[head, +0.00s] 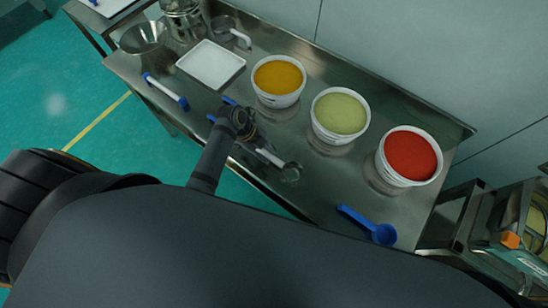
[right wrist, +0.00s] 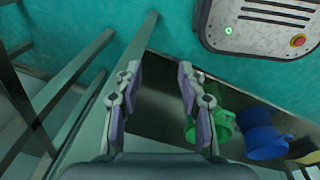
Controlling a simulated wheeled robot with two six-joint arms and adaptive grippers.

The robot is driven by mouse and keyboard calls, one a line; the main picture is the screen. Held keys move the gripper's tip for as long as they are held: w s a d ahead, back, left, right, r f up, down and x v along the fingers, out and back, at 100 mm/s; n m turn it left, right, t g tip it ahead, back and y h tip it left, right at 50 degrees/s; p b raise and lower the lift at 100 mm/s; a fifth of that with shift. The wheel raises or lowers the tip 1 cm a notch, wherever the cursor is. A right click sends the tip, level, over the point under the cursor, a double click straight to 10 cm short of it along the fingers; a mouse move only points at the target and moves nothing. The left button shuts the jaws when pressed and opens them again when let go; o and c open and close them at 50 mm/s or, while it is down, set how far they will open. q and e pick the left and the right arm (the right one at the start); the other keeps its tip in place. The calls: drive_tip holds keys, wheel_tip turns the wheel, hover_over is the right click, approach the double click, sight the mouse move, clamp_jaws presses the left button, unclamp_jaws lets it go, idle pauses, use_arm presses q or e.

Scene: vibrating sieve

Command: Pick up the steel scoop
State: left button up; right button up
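My right gripper (right wrist: 157,95) is open and empty in the right wrist view; the scoop does not show there.
Tubs of orange (head: 278,78), pale green (head: 340,113) and red (head: 409,155) material stand along the table (head: 320,195). A blue scoop (head: 375,228) lies at the front right. A white tray (head: 211,64) and a blue-and-white tool (head: 166,91) lie left. A green container (right wrist: 222,124) shows right of my right gripper.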

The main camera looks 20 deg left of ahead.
sight(269, 156)
use_arm(q)
drive_tip(key=x, duration=0.3)
drive_tip(key=shift+a, duration=0.15)
drive_tip(key=shift+f, duration=0.1)
clamp_jaws()
use_arm(e)
drive_tip(key=shift+a+r, duration=0.4)
drive_tip(key=shift+a, duration=0.45)
